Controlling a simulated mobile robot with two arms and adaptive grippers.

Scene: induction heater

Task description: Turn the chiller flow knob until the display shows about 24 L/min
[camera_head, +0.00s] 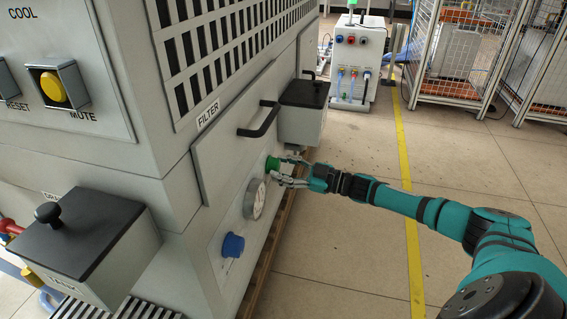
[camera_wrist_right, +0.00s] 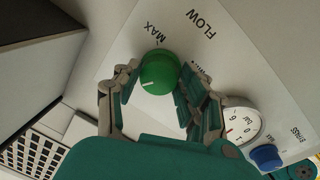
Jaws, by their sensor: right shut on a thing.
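The green flow knob (camera_head: 272,163) is on the grey side panel of the chiller (camera_head: 205,235). In the right wrist view the knob (camera_wrist_right: 158,76) shows a white pointer line, below lettering that reads FLOW and MAX. My right gripper (camera_head: 284,170) has its fingers on both sides of the knob and is shut on it. The fingers also show in the right wrist view (camera_wrist_right: 155,90). A round white gauge (camera_head: 254,199) sits beside the knob; its reading is too small to tell in the head view. I see no flow figure in L/min. My left gripper is not in view.
A blue knob (camera_head: 233,245) marked BYPASS is below the gauge. A black FILTER handle (camera_head: 262,121) and a black-lidded box (camera_head: 302,110) project above the green knob. Another black-lidded box (camera_head: 85,240) projects at front left. The floor (camera_head: 450,150) at right is clear.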

